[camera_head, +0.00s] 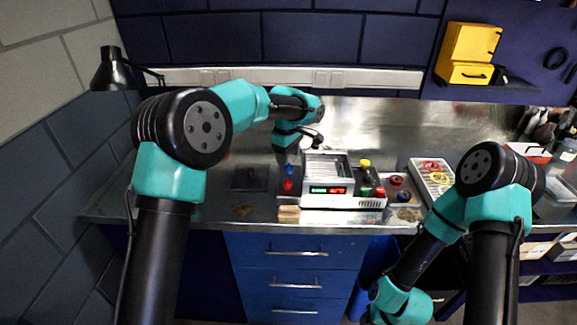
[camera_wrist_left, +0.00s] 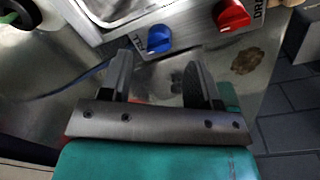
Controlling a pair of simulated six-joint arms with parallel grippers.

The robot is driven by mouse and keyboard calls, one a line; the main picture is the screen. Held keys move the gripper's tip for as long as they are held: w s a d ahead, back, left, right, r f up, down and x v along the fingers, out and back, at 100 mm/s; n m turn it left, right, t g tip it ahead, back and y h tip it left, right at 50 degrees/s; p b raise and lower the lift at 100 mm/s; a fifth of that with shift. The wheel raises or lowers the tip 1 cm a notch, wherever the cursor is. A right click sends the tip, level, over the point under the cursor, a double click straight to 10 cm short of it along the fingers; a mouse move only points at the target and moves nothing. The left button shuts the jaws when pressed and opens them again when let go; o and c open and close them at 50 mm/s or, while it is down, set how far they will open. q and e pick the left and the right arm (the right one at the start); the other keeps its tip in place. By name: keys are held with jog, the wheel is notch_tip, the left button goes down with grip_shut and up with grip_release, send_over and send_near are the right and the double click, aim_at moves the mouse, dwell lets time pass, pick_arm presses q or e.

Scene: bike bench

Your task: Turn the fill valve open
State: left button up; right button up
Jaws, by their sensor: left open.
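The fill valve is a blue knob (camera_wrist_left: 158,38) on the front panel of a metal tank unit (camera_head: 326,170), with a partly covered label beside it. It also shows small in the head view (camera_head: 289,169). A red knob (camera_wrist_left: 231,15) marked with letters starting "DRA" sits to its right in the wrist view. My left gripper (camera_wrist_left: 157,72) is open and empty, its two fingers pointing at the panel. The blue knob shows just beyond the fingertips, roughly between them; contact is not visible. In the head view the left gripper (camera_head: 287,156) is over the unit's left end. My right gripper is out of frame.
Bottles (camera_head: 367,180) stand at the unit's right end. Farther right are a tray with coloured rings (camera_head: 433,177) and a red-topped box. A dark square pad (camera_head: 249,178) lies to the left. The metal bench (camera_head: 370,125) is clear behind the unit.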

aim_at(289, 168)
pick_arm(q)
notch_tip(289, 168, down, 5)
jog(key=shift+w+d+r, duration=0.1)
dwell(0.3)
jog(key=c, duration=0.9)
